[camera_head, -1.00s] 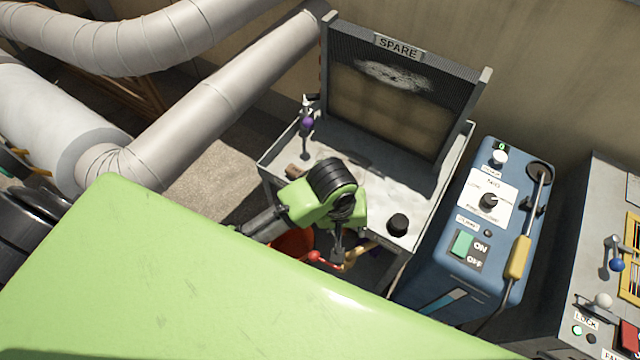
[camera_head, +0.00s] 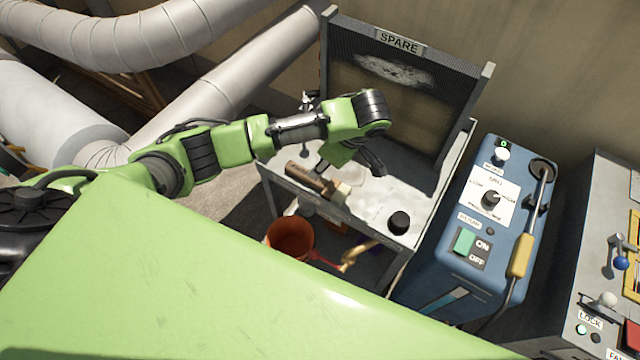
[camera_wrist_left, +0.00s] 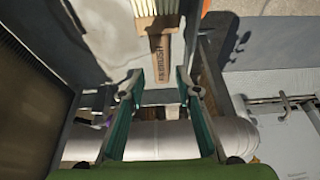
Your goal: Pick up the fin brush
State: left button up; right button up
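The fin brush (camera_head: 303,177) lies on the pale tray-like table (camera_head: 420,235) near its front left edge, brown handle to the left and cream bristles to the right. In the left wrist view its labelled wooden handle (camera_wrist_left: 160,62) points toward my fingers, with the bristles at the top edge. My left gripper (camera_wrist_left: 161,88) is open. The handle's end lies in line with the gap between the fingertips, and nothing is gripped. In the head view the gripper (camera_head: 323,167) is over the table close to the brush, partly hidden by my wrist. My right gripper is not in view.
A framed SPARE coil panel (camera_head: 395,95) stands along the table's back. A black knob (camera_head: 398,222) is at the front right. An orange bucket (camera_head: 290,238) is below the table. A blue machine (camera_head: 470,240) stands to the right, and large ducts (camera_head: 215,95) run left.

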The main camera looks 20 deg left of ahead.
pick_arm(q)
jog(key=x, duration=0.2)
jog(key=shift+a+f, duration=0.15)
jog(key=shift+f, duration=0.25)
jog(key=x, duration=0.5)
jog(key=shift+a, duration=0.35)
grip_shut()
